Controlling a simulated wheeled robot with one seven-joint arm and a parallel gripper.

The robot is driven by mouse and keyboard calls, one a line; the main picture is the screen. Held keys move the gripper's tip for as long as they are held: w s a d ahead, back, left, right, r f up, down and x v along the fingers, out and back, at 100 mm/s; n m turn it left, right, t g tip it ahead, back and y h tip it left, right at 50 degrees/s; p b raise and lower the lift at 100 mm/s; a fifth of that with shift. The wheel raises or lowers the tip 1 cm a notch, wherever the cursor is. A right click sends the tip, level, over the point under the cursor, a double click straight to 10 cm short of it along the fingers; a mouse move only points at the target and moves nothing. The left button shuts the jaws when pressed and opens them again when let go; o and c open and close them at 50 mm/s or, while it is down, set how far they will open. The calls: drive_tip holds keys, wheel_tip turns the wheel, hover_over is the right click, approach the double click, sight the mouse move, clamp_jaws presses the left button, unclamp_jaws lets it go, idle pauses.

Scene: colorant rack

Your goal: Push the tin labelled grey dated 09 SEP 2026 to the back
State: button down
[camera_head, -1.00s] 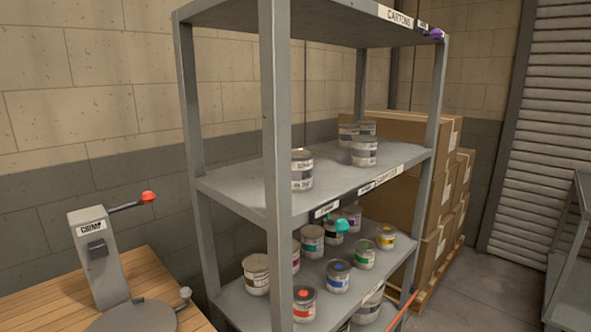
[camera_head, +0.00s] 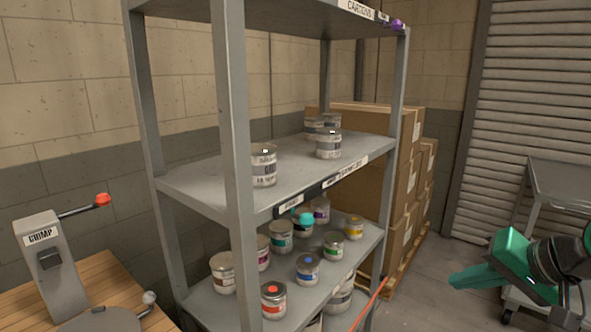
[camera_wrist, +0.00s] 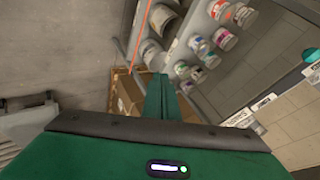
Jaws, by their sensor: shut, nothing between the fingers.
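Tins with grey label bands stand on the middle shelf in the head view. One (camera_head: 264,165) stands alone near the left front post. Another (camera_head: 328,143) is towards the right, with two more (camera_head: 313,127) partly hidden behind it. Their dates are too small to read, so I cannot tell which is dated 09 SEP 2026. My green gripper (camera_head: 456,281) is at the lower right, in front of the rack and apart from it, shut and empty. In the wrist view its shut fingers (camera_wrist: 159,90) point towards the rack.
The lower shelf (camera_head: 205,308) holds several coloured tins. Grey posts (camera_head: 236,170) frame the rack. Cartons (camera_head: 408,180) are stacked behind its right end, and a grey cart (camera_head: 565,185) stands at right. A crimp tool (camera_head: 52,265) sits on a wooden bench at left.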

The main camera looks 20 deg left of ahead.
drive_tip(key=w+a+r+y, duration=0.1)
drive_tip(key=a+r+y, duration=0.55)
drive_tip(key=a, duration=0.75)
drive_tip(key=m+y, duration=0.1)
drive_tip(key=y, duration=0.3)
approach(273, 164)
drive_tip(key=x, duration=0.6)
drive_tip(key=shift+a, duration=0.2)
drive_tip(key=shift+w, duration=0.1)
